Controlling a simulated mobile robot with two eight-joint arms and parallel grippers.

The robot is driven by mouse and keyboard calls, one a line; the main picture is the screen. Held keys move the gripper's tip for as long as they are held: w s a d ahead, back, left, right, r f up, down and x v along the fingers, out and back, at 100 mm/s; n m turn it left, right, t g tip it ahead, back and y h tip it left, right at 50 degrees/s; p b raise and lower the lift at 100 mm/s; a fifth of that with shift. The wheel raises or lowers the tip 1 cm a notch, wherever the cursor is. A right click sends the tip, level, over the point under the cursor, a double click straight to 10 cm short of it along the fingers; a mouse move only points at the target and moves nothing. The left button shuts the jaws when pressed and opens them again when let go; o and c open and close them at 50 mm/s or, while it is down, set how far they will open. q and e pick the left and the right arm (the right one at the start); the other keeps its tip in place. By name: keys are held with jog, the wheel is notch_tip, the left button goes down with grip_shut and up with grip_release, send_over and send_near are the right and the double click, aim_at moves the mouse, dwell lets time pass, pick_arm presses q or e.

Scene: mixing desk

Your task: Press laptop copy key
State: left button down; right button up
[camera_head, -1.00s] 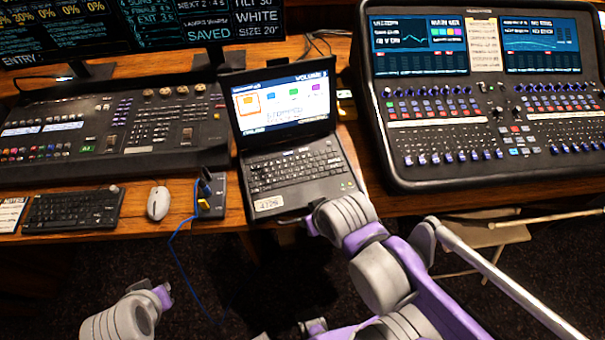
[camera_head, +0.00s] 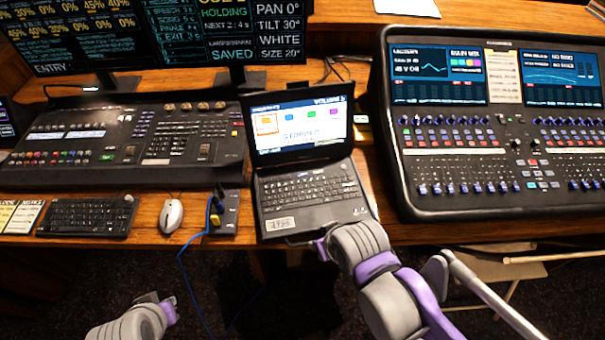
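The open laptop (camera_head: 312,190) stands on the wooden desk in the middle of the head view. Its lit screen (camera_head: 300,125) shows a row of small coloured tiles, and its black keyboard faces me. The key labels are too small to read, so I cannot pick out the copy key. My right arm reaches up from the lower right; its purple front end (camera_head: 320,250) is at the laptop's front edge, and I cannot make out separate fingers there or tell contact. Of my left arm, only a grey and purple part shows at the bottom left, with no fingers visible.
A lighting console (camera_head: 125,145) is left of the laptop and a large mixing desk (camera_head: 500,140) right of it. A keyboard (camera_head: 80,217), a mouse (camera_head: 171,216) and a small box (camera_head: 224,212) with a blue cable lie along the front edge. Monitors (camera_head: 150,35) stand behind.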

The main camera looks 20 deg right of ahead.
grip_shut()
dwell(1.5)
